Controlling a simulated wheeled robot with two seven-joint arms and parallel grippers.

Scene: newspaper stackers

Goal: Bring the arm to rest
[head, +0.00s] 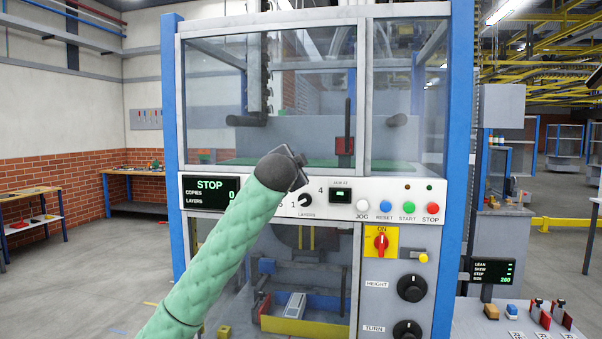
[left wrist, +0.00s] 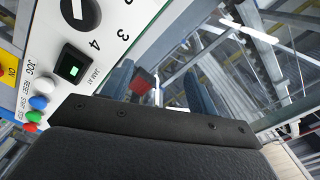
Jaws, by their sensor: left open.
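My left arm, in green padded covering, rises from the bottom of the head view to the front of the stacker machine (head: 270,190). Its dark wrist end is before the glass, just above the control panel (head: 340,205), and hides part of it. The fingers are mostly hidden there. In the left wrist view my left gripper (left wrist: 158,92) has its two blue-grey fingers apart, with nothing held between them. A red block (left wrist: 145,80) shows beyond the fingers; in the head view it is by the window (head: 344,146). My right gripper is in neither view.
The panel has a STOP display (head: 210,192), a LAYERS knob (head: 305,200) and a row of coloured buttons (head: 409,207). Below are a red switch on a yellow plate (head: 381,242) and two black knobs. Open floor (head: 90,255) lies left, with a workbench (head: 140,172) behind.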

